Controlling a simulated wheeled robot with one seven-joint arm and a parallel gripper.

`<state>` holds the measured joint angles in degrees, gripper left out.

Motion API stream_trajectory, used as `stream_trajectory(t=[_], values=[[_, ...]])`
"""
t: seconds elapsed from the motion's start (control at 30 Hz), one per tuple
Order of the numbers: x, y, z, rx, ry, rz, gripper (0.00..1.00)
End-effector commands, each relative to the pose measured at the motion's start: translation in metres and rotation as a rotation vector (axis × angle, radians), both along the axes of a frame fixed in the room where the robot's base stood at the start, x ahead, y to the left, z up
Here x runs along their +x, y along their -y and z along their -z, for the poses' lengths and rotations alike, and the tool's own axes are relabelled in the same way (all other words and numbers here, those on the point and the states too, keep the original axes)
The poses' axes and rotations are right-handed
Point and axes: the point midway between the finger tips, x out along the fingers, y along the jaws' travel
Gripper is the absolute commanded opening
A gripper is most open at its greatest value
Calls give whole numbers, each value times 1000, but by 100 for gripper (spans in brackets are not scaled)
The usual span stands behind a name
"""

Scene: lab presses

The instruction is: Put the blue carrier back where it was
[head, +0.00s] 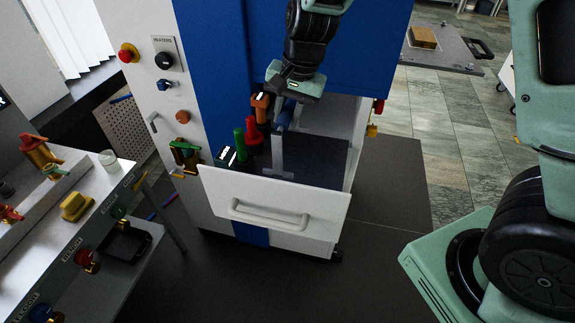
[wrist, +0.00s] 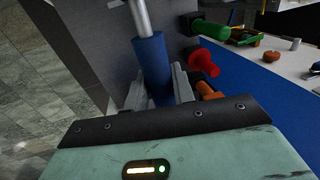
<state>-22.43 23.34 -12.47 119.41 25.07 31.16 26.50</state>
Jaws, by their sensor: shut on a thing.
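The blue carrier (head: 285,116) has a blue grip, a grey metal shaft and a flat crossbar at its lower end. My gripper (head: 288,101) is shut around its blue grip from above, and the carrier hangs nearly upright. In the wrist view the blue grip (wrist: 152,68) sits between the two fingers of my gripper (wrist: 158,88). The carrier shows over the open drawer (head: 275,212) of the white and blue cabinet. I cannot tell whether its crossbar touches the drawer floor.
Orange (head: 260,102), red (head: 253,131) and green (head: 240,145) handles stand left of the carrier. A small dark labelled box (head: 227,157) is at the drawer's left corner. A bench (head: 60,225) with coloured fittings stands at left.

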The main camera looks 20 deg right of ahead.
Motion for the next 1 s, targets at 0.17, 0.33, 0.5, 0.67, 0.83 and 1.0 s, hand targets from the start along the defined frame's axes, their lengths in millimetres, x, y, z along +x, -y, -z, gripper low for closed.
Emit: stream_trajectory(t=[0.17, 0.33, 0.5, 0.67, 0.83, 1.0], values=[[0, 1, 31, -2, -4, 3, 0], [0, 1, 48, -1, -1, 2, 0], [-1, 1, 65, -1, -3, 4, 0], [0, 1, 84, -1, -2, 3, 0], [0, 0, 87, 0, 1, 1, 0], [0, 0, 88, 0, 1, 1, 0]])
